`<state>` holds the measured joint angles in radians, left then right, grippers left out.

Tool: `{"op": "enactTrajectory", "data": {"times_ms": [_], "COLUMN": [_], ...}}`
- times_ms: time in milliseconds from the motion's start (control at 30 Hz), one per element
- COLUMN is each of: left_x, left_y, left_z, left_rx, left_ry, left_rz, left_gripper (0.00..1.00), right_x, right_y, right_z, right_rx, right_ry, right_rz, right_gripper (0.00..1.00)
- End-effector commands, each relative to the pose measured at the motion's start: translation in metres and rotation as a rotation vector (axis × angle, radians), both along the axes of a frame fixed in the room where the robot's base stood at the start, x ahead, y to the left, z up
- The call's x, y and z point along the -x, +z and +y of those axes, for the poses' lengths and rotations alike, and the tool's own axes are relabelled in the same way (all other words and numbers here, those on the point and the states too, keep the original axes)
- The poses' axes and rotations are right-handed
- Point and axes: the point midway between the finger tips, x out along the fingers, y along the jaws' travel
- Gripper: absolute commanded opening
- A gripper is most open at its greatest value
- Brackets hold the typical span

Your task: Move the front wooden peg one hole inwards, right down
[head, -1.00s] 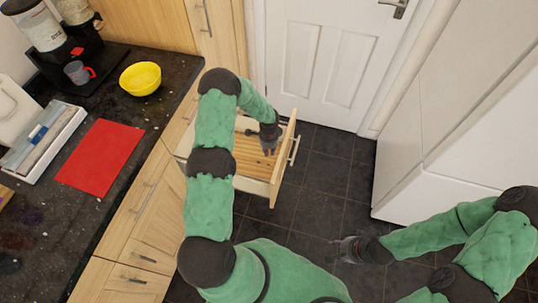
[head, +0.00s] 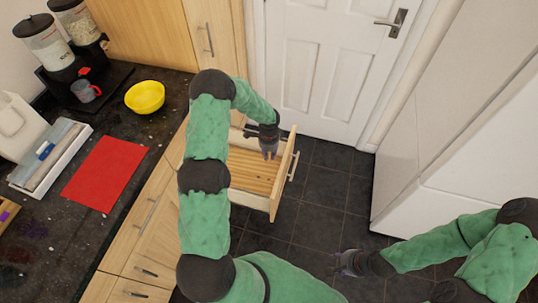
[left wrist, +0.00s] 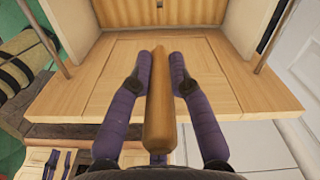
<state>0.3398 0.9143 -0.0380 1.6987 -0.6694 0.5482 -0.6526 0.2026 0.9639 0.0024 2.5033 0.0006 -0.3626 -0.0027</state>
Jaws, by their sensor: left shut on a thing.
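The wooden peg (left wrist: 158,105) is a plain round rod. In the left wrist view it lies lengthwise between the two purple-grey fingers of my left gripper (left wrist: 160,86), which is shut on it. In the head view my left gripper (head: 268,154) is over the open drawer, near the inside of its front panel (head: 284,175). The peg cannot be made out there. The drawer's slatted wooden floor (head: 255,172) shows a few small dark holes. Whether the peg's far end touches anything cannot be told. My right gripper (head: 345,262) hangs over the dark floor, away from the drawer.
The granite counter (head: 45,240) holds a red mat (head: 105,174), a yellow bowl (head: 145,97) and a white tray (head: 48,160). A white door (head: 325,60) stands behind the drawer and a tall white cabinet (head: 470,150) is at right. The tiled floor (head: 325,200) between is clear.

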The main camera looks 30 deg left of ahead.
Motion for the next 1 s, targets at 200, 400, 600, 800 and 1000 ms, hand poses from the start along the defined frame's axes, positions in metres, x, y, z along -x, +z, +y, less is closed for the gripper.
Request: {"op": "enactTrajectory", "data": {"times_ms": [200,400,600,800,1000], "left_x": [0.0,-0.001,-0.001,0.0,0.0], "left_y": [0.009,0.016,0.023,0.028,0.027], "left_z": [0.0,0.0,0.0,0.0,0.0], "left_rx": [-0.001,0.0,0.0,0.0,-0.001], "left_ry": [0.0,0.0,-0.001,-0.001,0.0], "left_rz": [-0.001,-0.002,-0.002,-0.001,-0.001], "left_gripper": [0.0,0.0,0.0,0.0,0.0], "right_x": [0.0,0.0,0.0,0.0,0.0], "right_y": [0.006,0.01,0.014,0.017,0.017], "right_z": [0.0,0.0,0.0,0.0,0.0], "right_rx": [0.0,0.0,0.0,0.0,0.0], "right_ry": [0.0,0.0,0.0,0.0,0.0], "right_rz": [0.0,0.0,0.0,0.0,0.0], "right_gripper": [0.4,0.4,0.4,0.4,0.4]}}
